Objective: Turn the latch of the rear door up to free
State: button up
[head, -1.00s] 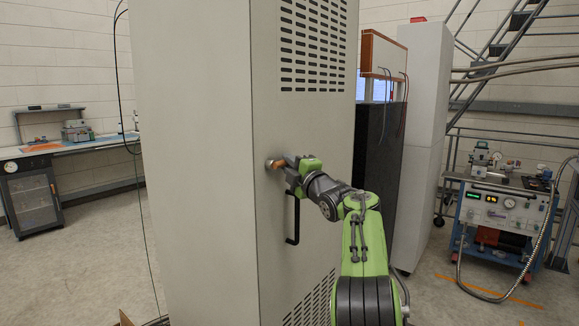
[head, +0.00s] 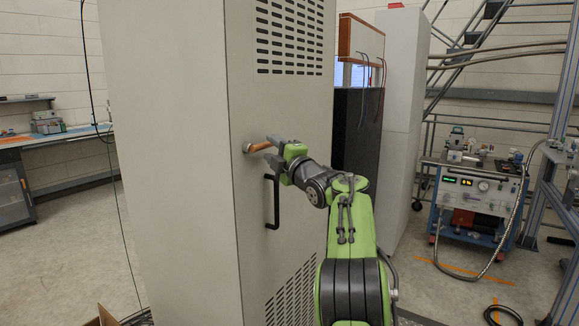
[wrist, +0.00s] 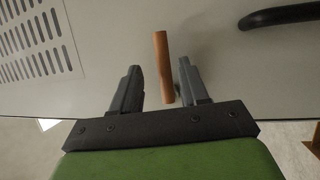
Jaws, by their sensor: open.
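The latch, an orange-brown bar on a round metal pivot (head: 250,148), sits on the tall pale cabinet door (head: 290,110). It points to the right, close to level, in the head view. My gripper (head: 274,143) is at the latch from the right. In the wrist view, the latch bar (wrist: 163,62) lies between the two fingers of my gripper (wrist: 160,78). The fingers are apart, with gaps on both sides of the bar, the smaller gap on the right. The bar's near end reaches down between the fingers.
A black pull handle (head: 276,203) is on the door just below the latch; it also shows in the wrist view (wrist: 288,15). Vent slots (head: 288,38) are above. A pump cart (head: 470,195) stands right; a workbench (head: 60,137) stands left.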

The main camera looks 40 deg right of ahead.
jog(key=s+f+b, duration=0.1)
jog(key=s+f, duration=0.1)
jog(key=s, duration=1)
jog(key=shift+s+a+f, duration=0.2)
jog(key=shift+s+a, duration=0.15)
jog(key=shift+s, duration=0.05)
jog(key=s+a+f+m+g+y, duration=0.1)
jog(key=s+a+f+m+g, duration=0.3)
jog(key=a, duration=0.6)
jog(key=s+a+f+m+g+y, duration=0.1)
jog(key=a+f+m+g, duration=0.25)
jog(key=a+f, duration=0.45)
jog(key=s+a+f+m+g, duration=0.4)
jog(key=s+f, duration=0.3)
jog(key=s, duration=0.4)
jog(key=s+a+f+m+g, duration=0.3)
jog(key=s+a+f+m, duration=0.3)
jog(key=s, duration=0.4)
notch_tip(320, 180, up, 16)
jog(key=h+p, duration=0.1)
jog(key=p, duration=1.6)
jog(key=shift+s+d+r+n+p, duration=0.15)
jog(key=shift+s+n+p, duration=0.15)
jog(key=shift+s+n, duration=0.15)
